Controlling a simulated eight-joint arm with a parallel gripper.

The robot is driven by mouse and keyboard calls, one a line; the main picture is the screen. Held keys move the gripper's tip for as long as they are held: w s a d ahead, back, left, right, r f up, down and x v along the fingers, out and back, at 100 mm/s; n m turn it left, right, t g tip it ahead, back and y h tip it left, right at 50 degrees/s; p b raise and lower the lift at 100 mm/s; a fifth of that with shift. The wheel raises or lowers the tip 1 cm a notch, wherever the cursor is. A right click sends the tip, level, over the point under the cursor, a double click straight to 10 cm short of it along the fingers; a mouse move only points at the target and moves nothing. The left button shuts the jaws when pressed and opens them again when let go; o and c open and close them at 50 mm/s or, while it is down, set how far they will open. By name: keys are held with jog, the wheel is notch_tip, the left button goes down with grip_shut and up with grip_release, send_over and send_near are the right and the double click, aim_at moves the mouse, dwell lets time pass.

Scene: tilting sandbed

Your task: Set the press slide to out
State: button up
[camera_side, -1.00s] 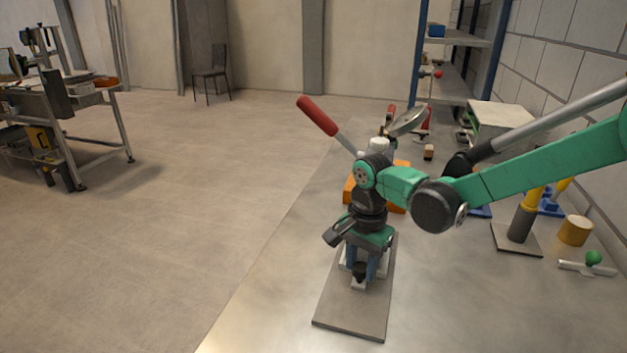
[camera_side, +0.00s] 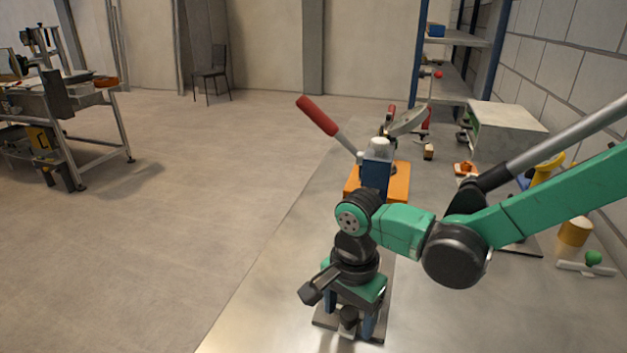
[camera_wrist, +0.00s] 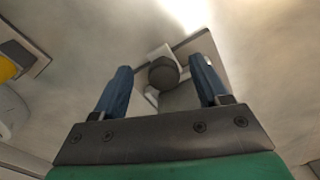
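A dark round knob (camera_wrist: 163,73) on a white slide piece (camera_wrist: 159,52) sits over a grey plate (camera_wrist: 180,97); I take this to be the press slide. My gripper (camera_wrist: 161,66) points down with one blue finger on each side of the knob. Gaps show between the knob and both fingers, so it is open around the knob, not clamped. In the side view, my gripper (camera_side: 348,326) is low over the near end of the plate (camera_side: 320,323), with the knob (camera_side: 348,315) between its fingers. My wrist hides most of the plate and slide.
Behind my gripper stands an orange block (camera_side: 398,184) beside a red-handled lever (camera_side: 318,116). The bench's near left surface is clear.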

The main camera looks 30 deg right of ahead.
jog(key=shift+r, duration=2.8)
jog(key=s+d+r+n+t, duration=0.1)
jog(key=d+r+n+t, duration=0.1)
jog(key=d+n, duration=0.4)
jog(key=s+d+r+n+t, duration=0.1)
jog(key=d+r+n+t, duration=0.1)
jog(key=d+n+t, duration=0.3)
jog(key=d+n, duration=0.2)
jog(key=d, duration=0.1)
jog(key=shift+s+r, duration=0.25)
jog(key=shift+s, duration=0.05)
